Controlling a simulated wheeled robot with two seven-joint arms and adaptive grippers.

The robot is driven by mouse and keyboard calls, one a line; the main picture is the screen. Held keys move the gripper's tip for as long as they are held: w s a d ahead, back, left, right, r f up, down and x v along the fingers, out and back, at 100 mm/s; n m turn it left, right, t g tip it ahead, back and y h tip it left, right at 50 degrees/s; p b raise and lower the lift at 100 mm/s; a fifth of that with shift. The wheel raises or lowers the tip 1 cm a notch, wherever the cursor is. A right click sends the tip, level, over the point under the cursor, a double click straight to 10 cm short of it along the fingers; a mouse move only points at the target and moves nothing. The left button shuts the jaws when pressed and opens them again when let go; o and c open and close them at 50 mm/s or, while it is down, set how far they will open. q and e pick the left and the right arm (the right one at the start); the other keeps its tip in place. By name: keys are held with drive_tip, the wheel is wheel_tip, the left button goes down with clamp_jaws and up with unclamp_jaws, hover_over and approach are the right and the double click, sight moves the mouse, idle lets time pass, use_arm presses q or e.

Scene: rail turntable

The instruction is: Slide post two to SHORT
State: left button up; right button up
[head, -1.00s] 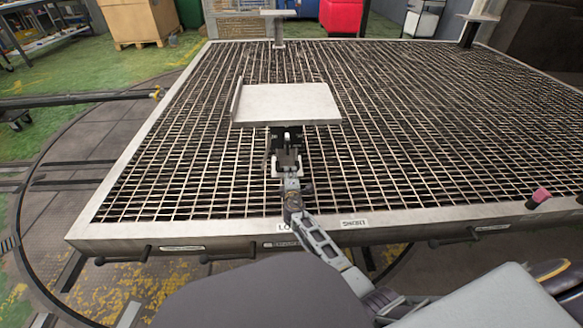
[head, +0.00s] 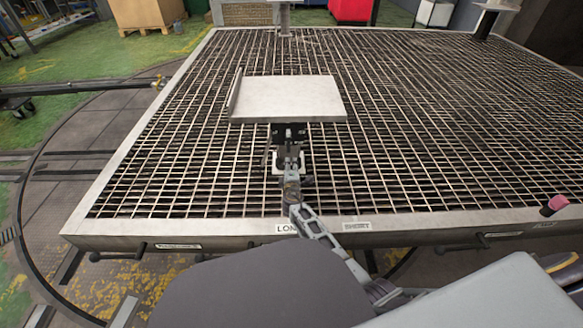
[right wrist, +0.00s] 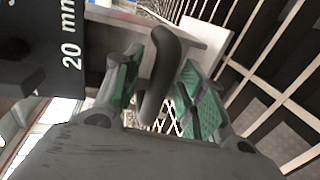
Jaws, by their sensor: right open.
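A post with a flat pale plate (head: 290,97) on top stands on the grating near the middle; I cannot read a post number on it. My right gripper (head: 287,155) is just in front of the post, below the plate's near edge. In the right wrist view its green-padded fingers (right wrist: 160,90) are open, with a dark curved handle (right wrist: 161,75) between them. I cannot tell whether they touch it. A black block (right wrist: 50,45) marked "20 mm" is beside the handle. A LONG label (head: 286,229) and a SHORT label (head: 357,226) are on the front rim, SHORT to the right. My left gripper is not in view.
The grating has a pale metal rim (head: 190,227) with dark handles (head: 118,256) along its front. Another post (head: 284,20) stands at the back middle, another (head: 487,20) at the back right. A pink knob (head: 555,204) is at the front right. The grating around the near post is clear.

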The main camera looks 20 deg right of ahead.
clamp_jaws()
idle(0.3)
drive_tip(key=s+d, duration=0.2)
drive_tip(key=d, duration=0.6)
drive_tip(key=s+d, duration=0.2)
drive_tip(key=d, duration=0.6)
drive_tip(key=s+d, duration=0.3)
drive_tip(key=d, duration=0.5)
drive_tip(key=shift+d, duration=0.25)
drive_tip(key=shift+c, duration=0.6)
unclamp_jaws()
drive_tip(key=shift+o, duration=0.6)
drive_tip(key=shift+a, duration=0.1)
